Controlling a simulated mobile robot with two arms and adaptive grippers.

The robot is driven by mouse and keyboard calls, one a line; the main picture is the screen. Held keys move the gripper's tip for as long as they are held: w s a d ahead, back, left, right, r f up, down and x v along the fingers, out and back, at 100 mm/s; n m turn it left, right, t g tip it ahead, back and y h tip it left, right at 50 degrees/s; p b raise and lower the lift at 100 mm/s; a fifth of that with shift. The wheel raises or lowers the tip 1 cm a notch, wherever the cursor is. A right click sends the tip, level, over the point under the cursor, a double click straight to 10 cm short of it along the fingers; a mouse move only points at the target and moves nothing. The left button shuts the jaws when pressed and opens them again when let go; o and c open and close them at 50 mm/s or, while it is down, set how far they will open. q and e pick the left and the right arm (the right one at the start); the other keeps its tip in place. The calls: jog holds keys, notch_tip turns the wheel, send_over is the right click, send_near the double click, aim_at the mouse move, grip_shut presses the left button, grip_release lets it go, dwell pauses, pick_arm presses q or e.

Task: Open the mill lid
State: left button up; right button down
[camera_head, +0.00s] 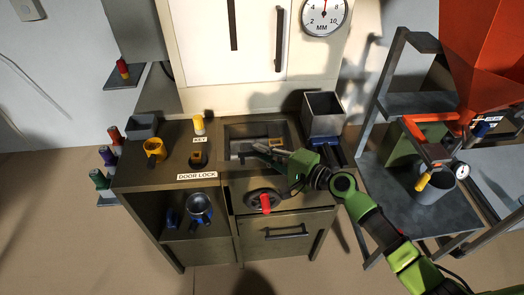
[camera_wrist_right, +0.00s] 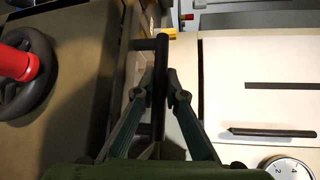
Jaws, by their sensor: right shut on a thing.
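My right gripper (camera_head: 262,149) reaches in from the right over the rectangular recess (camera_head: 230,128) in the bench top. In the wrist view its two fingers (camera_wrist_right: 164,95) are shut on a dark bar handle (camera_wrist_right: 161,55), one finger on each side. I take this bar as the mill lid's handle; a short post joins it to the part on its left. The gripper hides much of the handle and recess in the head view, and I cannot tell how far the lid is raised. My left gripper is in neither view.
A handwheel with a red knob (camera_head: 265,202) is in front of the recess. A grey open box (camera_head: 322,113) stands behind right. An orange hopper (camera_head: 482,50) on a frame stands right.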

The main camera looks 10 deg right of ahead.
jog(key=w+r+m+g+p, duration=0.1)
jog(key=w+r+p, duration=0.5)
jog(key=r+p, duration=0.4)
jog(key=shift+w+r+h, duration=0.35)
jog(key=shift+r+h, duration=0.05)
jog(key=shift+r, duration=0.25)
jog(key=c, duration=2.3)
grip_release()
jog(key=shift+c, duration=0.2)
jog(key=shift+s+d+f+g, duration=0.1)
jog(key=shift+g, duration=0.2)
jog(key=v, duration=1.2)
